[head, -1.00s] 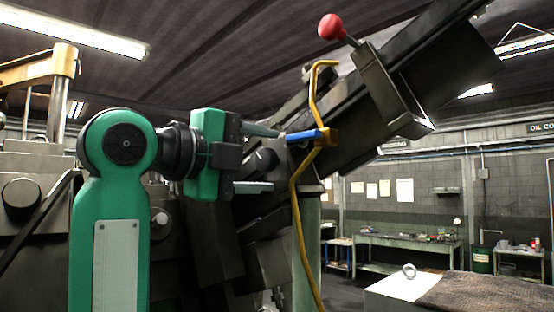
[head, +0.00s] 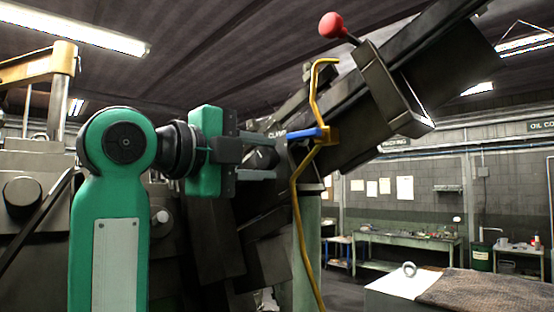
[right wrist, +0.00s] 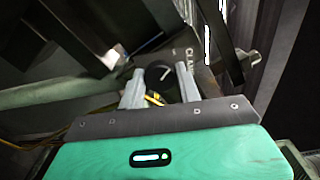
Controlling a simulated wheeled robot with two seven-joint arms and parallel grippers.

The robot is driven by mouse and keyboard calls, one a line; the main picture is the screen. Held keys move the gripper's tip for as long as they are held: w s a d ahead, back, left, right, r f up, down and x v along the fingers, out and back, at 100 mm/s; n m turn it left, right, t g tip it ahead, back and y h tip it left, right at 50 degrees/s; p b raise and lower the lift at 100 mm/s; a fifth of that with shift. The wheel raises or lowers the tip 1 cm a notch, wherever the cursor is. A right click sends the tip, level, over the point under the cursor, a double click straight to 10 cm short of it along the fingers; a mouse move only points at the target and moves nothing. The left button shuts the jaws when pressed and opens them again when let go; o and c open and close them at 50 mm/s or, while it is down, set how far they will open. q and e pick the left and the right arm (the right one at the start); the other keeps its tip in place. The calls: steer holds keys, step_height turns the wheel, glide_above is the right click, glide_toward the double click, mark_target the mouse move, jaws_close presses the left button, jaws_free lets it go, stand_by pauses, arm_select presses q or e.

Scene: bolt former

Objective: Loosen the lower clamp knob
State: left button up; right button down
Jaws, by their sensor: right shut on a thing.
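The lower clamp knob (head: 260,158) is a dark round knob on the machine, below the lettering "CLAMP", which is partly covered. My right gripper (head: 273,155) points right at it, with one grey finger above and one below, shut on the knob. In the right wrist view the dark knob (right wrist: 157,76) shows between the two pale fingers of my right gripper (right wrist: 160,73). The fingers partly hide the knob in the head view. My left gripper is not in view.
A blue handle (head: 303,134) and a bent yellow bar (head: 297,205) stand just right of the fingertips. A red ball lever (head: 332,25) rises above on the slanted machine arm. A bench (head: 410,240) stands far back right, with open floor before it.

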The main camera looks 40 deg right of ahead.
steer(key=m, duration=0.5)
steer(key=shift+m, duration=0.3)
steer(key=m, duration=0.5)
steer(key=c, duration=0.8)
jaws_free()
steer(key=shift+d, duration=0.1)
steer(key=shift+c, duration=0.2)
steer(key=a, duration=0.8)
steer(key=shift+s+p, duration=0.3)
steer(key=shift+p, duration=0.05)
